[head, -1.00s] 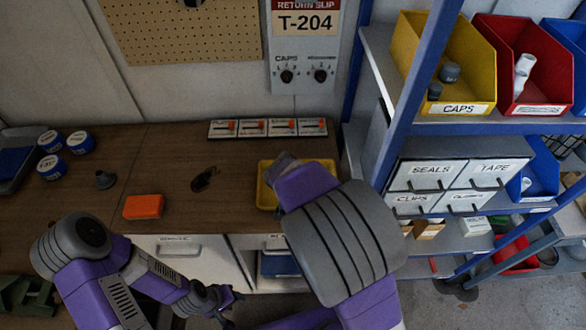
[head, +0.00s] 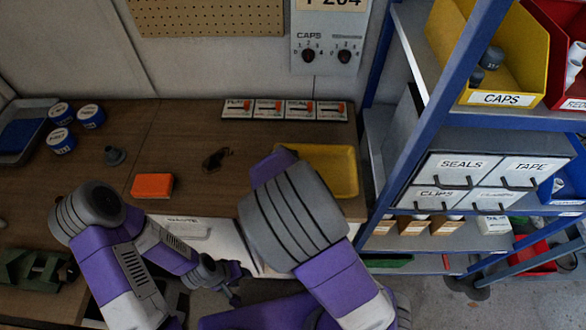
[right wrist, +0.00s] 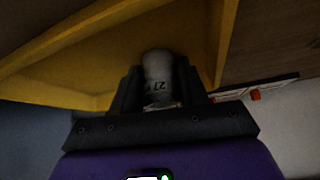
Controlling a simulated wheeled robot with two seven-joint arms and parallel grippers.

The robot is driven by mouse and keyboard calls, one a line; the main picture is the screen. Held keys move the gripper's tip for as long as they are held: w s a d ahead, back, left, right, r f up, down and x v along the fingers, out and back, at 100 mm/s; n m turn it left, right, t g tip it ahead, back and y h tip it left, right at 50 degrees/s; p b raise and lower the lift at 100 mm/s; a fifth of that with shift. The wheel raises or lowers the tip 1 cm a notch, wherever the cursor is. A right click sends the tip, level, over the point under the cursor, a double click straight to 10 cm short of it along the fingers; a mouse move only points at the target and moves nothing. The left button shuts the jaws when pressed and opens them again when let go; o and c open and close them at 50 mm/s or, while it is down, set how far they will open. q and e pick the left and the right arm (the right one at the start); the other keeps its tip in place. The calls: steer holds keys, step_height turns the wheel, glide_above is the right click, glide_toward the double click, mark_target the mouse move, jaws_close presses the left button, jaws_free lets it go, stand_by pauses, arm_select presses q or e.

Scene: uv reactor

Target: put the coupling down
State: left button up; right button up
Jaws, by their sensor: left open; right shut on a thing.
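My right gripper (right wrist: 158,92) is shut on a pale grey-white coupling (right wrist: 157,66) with dark print. In the right wrist view the coupling stands out between the two dark fingers, in front of the yellow tray's walls (right wrist: 60,45). I cannot tell whether it touches the tray. In the head view the yellow tray (head: 345,172) lies at the right of the wooden bench, and my right forearm hides part of it, the right gripper and the coupling. My left gripper (head: 238,287) is open and empty, low in front of the bench.
A row of labelled switches (head: 285,109) runs along the back. A blue-posted shelf with a yellow CAPS bin (head: 500,70) stands at the right.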

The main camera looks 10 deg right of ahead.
steer(key=o, duration=0.6)
steer(key=shift+f, duration=0.1)
steer(key=o, duration=0.4)
steer(key=shift+o, duration=0.2)
steer(key=shift+s+a+r, duration=0.1)
steer(key=shift+a+r, duration=0.05)
steer(key=shift+r, duration=0.35)
steer(key=p+v, duration=0.3)
steer(key=v, duration=0.8)
steer(key=shift+s+p, duration=0.15)
steer(key=shift+p, duration=0.25)
